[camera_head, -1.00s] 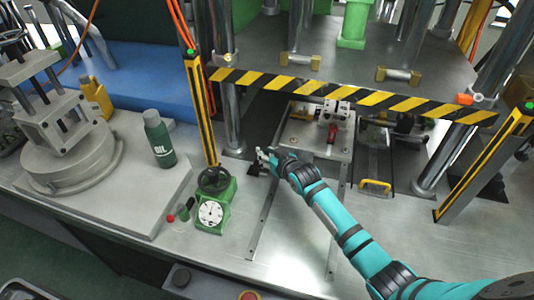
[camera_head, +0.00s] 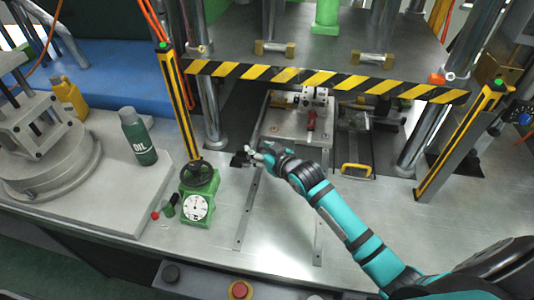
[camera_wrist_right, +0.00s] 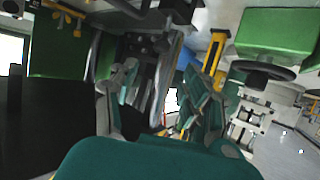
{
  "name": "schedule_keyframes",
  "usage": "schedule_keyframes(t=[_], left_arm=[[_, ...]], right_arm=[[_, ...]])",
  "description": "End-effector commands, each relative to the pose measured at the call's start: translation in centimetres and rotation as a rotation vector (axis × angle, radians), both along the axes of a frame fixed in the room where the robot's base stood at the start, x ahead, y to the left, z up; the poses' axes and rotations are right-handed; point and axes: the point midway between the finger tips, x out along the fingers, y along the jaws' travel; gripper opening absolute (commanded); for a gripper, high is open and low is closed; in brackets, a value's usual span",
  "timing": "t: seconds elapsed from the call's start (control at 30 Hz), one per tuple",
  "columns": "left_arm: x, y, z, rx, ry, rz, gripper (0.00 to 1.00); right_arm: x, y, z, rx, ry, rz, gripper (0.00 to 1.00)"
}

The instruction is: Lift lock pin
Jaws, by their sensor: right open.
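A grey metal block (camera_head: 290,122) sits on the press table under the striped crossbar. A small red part (camera_head: 311,120) stands on it and may be the lock pin; it is too small to tell. My right gripper (camera_head: 258,154) is open in front and to the left of the block, apart from the red part. Its fingers show in the right wrist view (camera_wrist_right: 162,100), with nothing seen between them. My left gripper is in neither view.
A black-and-yellow crossbar (camera_head: 320,79) overhangs the block, with steel columns at both sides. A green dial gauge (camera_head: 197,208) and an oil bottle (camera_head: 139,137) stand to the left. A yellow handle (camera_head: 356,170) lies to the right. The front table is mostly clear.

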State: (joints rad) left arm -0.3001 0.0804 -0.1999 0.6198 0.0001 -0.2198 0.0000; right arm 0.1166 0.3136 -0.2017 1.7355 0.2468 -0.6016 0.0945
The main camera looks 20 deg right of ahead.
Motion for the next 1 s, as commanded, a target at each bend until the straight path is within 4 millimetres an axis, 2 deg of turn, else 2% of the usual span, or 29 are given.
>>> schedule_keyframes(t=[0.1, 0.3, 1.0], left_arm=[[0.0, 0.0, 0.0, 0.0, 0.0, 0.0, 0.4], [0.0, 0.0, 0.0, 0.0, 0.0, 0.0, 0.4], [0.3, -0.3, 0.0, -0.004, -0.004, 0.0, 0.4]], right_arm=[[-2.0, -0.4, 0.8, -0.001, -0.001, 0.0, 0.48], [-3.7, -0.8, 1.6, 0.0, -0.001, -0.001, 0.48], [-3.9, -0.8, 1.7, 0.001, -0.001, 0.0, 0.48]])
